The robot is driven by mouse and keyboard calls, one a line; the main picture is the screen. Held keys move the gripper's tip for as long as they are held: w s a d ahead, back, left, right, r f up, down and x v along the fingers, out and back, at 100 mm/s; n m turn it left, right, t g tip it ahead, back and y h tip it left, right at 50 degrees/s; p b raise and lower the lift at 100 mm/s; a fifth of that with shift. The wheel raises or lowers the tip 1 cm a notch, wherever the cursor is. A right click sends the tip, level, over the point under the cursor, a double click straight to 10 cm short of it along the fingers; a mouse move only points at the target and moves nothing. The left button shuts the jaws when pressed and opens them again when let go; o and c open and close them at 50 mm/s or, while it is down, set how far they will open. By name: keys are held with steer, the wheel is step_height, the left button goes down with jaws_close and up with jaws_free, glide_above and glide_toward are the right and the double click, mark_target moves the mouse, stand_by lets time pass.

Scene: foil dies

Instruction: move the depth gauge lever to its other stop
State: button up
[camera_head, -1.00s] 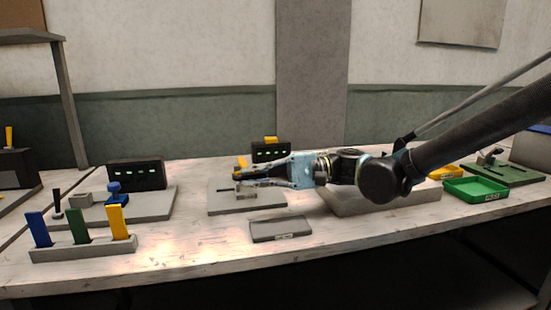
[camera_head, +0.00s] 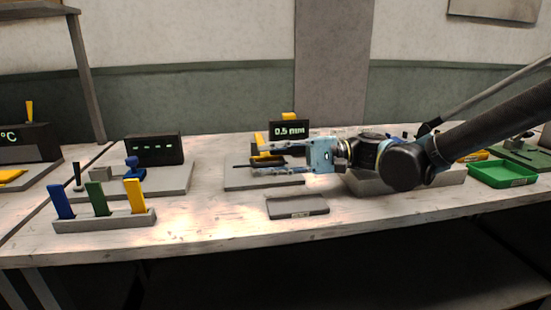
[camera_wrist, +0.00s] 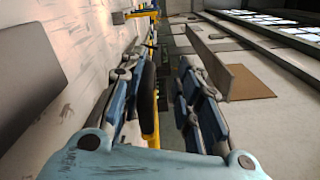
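The depth gauge has a black display (camera_head: 289,130) reading "0.5 mm" and a grey base plate (camera_head: 262,182) in the head view. A yellow upright piece (camera_head: 259,139), which looks like its lever, rises just left of the display, beyond my fingertips. My gripper (camera_head: 262,160) is over the plate, pointing left, with its fingers apart. In the wrist view the fingers (camera_wrist: 168,95) show a gap between them, and a yellow strip (camera_wrist: 155,125) is visible in that gap. The fingers hide the lever's lower part; I cannot tell whether they touch it.
A grey tray (camera_head: 298,207) lies in front of the plate. To the left are another display (camera_head: 154,149) with a blue knob (camera_head: 132,165) and a rack (camera_head: 104,219) of coloured tabs. A green tray (camera_head: 502,174) sits at right. The bench front is mostly clear.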

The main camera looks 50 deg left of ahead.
steer(key=shift+d, duration=0.15)
steer(key=v, duration=1.2)
stand_by(0.4)
